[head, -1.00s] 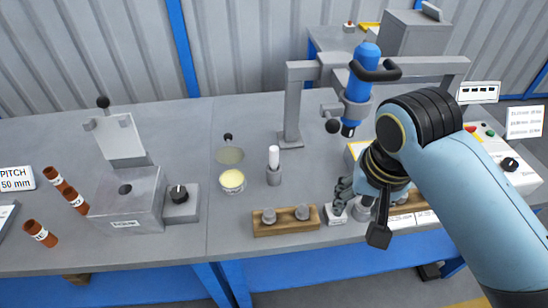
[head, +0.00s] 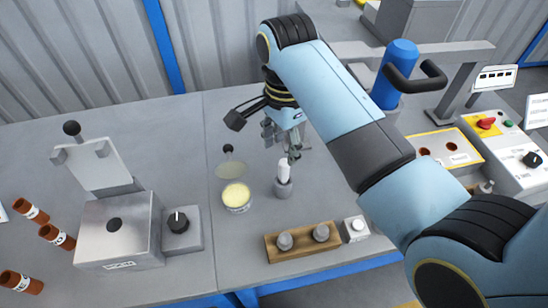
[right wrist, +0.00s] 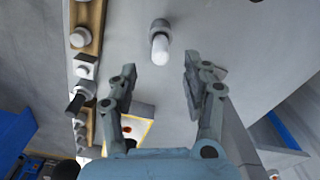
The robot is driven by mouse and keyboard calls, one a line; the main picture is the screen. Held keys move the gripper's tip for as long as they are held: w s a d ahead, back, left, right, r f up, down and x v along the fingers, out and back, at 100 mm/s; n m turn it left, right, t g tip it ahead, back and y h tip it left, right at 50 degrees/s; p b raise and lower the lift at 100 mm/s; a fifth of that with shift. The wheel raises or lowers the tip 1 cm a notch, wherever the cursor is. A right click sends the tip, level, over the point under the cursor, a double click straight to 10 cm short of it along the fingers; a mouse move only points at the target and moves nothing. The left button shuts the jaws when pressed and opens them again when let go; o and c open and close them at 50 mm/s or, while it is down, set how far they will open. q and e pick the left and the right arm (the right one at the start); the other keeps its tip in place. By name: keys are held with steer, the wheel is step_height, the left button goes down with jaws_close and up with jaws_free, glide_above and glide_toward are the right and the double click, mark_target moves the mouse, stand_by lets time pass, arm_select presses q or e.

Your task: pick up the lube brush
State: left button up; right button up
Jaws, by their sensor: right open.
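The lube brush (head: 284,167), seen as a white upright handle, stands in a small grey holder (head: 283,188) on the bench. It also shows in the right wrist view (right wrist: 160,47), just beyond and between the fingertips. My right gripper (head: 292,150) is open and empty, behind and close to the brush's top. In the right wrist view its two fingers (right wrist: 159,72) are spread wide, with the brush apart from both. The brush's lower end is hidden in the holder. My left gripper is not in view.
An open tin of yellow grease (head: 236,196) stands left of the brush, its lid (head: 231,170) behind it. A wooden block with grey knobs (head: 303,241) is in front. A metal fixture (head: 118,228) stands left.

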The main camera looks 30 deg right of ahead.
mark_target(283, 163)
step_height(283, 163, down, 5)
steer(key=shift+f, duration=0.15)
steer(key=f, duration=0.5)
steer(key=shift+w+d+f, duration=0.1)
steer(key=shift+d, duration=0.2)
steer(key=shift+c, duration=0.4)
steer(key=c, duration=0.5)
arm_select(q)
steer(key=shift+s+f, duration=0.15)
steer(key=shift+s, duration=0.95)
arm_select(e)
jaws_close()
